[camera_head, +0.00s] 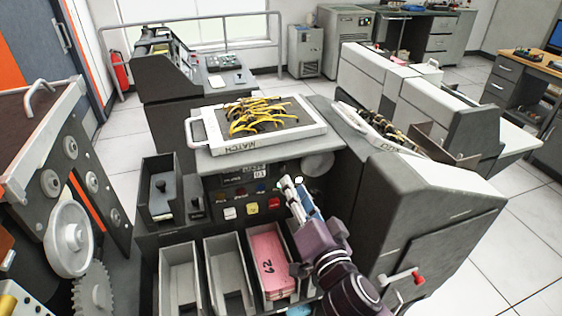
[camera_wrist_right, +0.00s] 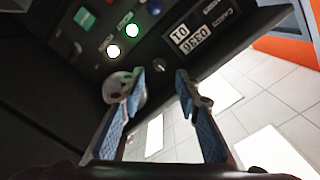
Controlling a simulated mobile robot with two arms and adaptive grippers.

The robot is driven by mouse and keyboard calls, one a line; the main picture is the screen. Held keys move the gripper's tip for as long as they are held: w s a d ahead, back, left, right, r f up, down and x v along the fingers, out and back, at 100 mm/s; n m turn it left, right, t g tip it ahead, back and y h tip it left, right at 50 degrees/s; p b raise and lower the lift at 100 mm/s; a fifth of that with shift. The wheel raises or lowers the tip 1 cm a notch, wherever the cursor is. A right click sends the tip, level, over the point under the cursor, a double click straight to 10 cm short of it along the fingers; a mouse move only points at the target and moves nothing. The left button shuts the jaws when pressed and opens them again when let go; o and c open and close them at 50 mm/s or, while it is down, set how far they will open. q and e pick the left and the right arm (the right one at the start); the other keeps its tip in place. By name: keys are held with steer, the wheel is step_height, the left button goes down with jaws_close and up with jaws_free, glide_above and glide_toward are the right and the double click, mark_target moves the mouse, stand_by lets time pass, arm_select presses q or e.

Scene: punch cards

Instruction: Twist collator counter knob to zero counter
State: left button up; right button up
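The counter (camera_head: 245,173) is a small display on the dark front panel of the collator, right of centre in the wrist view (camera_wrist_right: 193,32) and upside down there. A rounded grey metallic knob (camera_wrist_right: 117,88) sits on the panel in the wrist view, partly behind one fingertip; I cannot tell whether they touch. A pale round disc (camera_head: 318,165) right of the counter in the head view looks like the same part. My left gripper is out of view.
Coloured buttons and lit lamps (camera_wrist_right: 132,30) are close to the fingers. Below the panel are open card bins, one with pink cards (camera_head: 267,255). A white tray of yellow cables (camera_head: 215,140) lies above. A red-tipped lever (camera_head: 400,277) sticks out at right.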

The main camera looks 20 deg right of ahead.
mark_target(285, 170)
steer(key=w, duration=0.6)
steer(key=shift+p, duration=0.3)
steer(key=shift+w, duration=0.75)
jaws_close()
steer(key=shift+n, duration=0.7)
steer(key=shift+n+p, duration=0.45)
steer(key=shift+n, duration=0.35)
